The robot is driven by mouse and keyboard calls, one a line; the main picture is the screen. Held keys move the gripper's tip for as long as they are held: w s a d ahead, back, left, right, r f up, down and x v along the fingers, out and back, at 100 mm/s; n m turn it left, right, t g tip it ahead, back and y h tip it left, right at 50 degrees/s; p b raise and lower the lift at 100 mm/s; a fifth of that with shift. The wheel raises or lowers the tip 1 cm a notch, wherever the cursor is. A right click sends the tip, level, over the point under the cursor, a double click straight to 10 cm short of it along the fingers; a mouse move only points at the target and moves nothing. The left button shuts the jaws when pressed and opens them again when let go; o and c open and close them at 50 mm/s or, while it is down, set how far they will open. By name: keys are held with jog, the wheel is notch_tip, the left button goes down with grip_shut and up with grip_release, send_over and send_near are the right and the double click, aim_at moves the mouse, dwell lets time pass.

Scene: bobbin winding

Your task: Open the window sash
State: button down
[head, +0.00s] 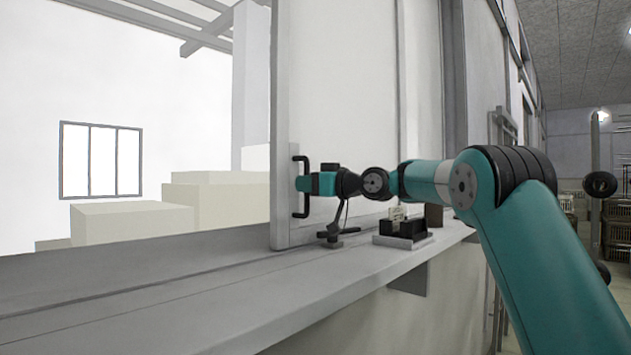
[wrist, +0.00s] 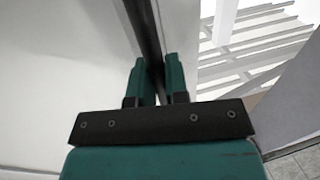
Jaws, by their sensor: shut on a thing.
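The window sash (head: 345,95) is a pale panel in a grey frame, standing upright on the sill track in the head view. To its left the window opening is clear. A black bar handle (head: 306,205) is fixed upright on the sash's left stile. My gripper (head: 302,184) is at the middle of this handle. In the wrist view the dark handle bar (wrist: 142,28) runs between the two teal fingers of my gripper (wrist: 158,82), which are shut on it. The bar's part behind the fingers is hidden.
The grey sill (head: 150,290) runs along the wall below the sash. A small black stand (head: 335,238) and a black tray with pale items (head: 402,230) sit on it, close under my arm. Pale blocks (head: 130,222) show beyond the opening.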

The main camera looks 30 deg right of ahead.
jog(key=c, duration=1.1)
grip_release()
jog(key=shift+c, duration=0.2)
jog(key=shift+d, duration=0.1)
jog(key=b+v, duration=0.6)
jog(key=v, duration=1.1)
jog(key=shift+s, duration=0.2)
